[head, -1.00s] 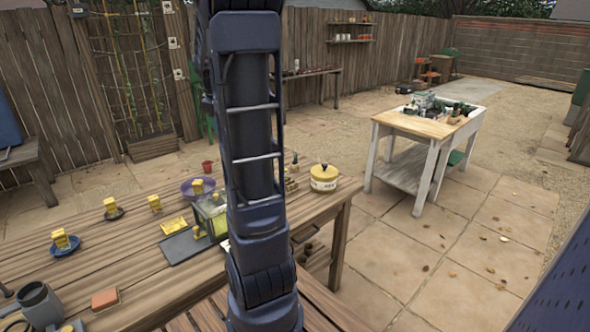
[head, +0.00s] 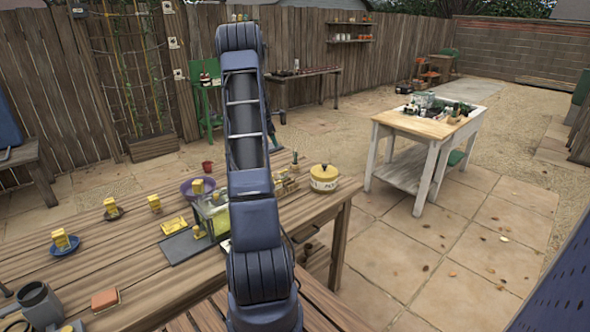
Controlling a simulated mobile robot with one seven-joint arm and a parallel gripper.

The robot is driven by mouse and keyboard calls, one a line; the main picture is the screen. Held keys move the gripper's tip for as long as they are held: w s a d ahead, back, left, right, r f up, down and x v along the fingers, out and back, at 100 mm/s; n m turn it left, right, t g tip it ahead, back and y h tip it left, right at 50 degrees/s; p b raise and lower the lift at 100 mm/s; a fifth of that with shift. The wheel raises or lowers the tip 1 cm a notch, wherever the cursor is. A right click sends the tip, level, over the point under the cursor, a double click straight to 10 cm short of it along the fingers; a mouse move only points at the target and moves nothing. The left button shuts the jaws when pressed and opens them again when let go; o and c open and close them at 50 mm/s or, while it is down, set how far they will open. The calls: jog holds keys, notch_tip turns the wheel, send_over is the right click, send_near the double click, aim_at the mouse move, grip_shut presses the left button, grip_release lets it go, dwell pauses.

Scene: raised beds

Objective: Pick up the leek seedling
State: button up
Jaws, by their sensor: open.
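I cannot pick out a leek seedling in the head view. Small green plants (head: 460,108) stand in and around the tray on the white-legged potting bench, too small to name. My arm rises through the middle of the view and bends over at the top, with part of it showing behind on the right. My gripper is not visible; the arm's own links hide that area.
The wooden table (head: 130,275) in front holds yellow blocks on small dishes, a purple bowl (head: 196,188), a glass box (head: 207,213), a yellow lidded pot (head: 323,178) and a grey mug (head: 38,303). The potting bench (head: 410,124) stands back right.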

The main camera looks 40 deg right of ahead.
aim_at(294, 163)
jog(key=d+f, duration=0.4)
jog(key=f, duration=0.2)
jog(key=s+d+f+n, duration=0.1)
jog(key=d+f, duration=0.4)
jog(key=f, duration=0.2)
jog(key=d+f+n+g, duration=0.1)
jog(key=d+f, duration=0.3)
jog(key=f, duration=0.2)
jog(key=shift+s+d+f, duration=0.25)
jog(key=shift+f, duration=0.05)
jog(key=c, duration=1.1)
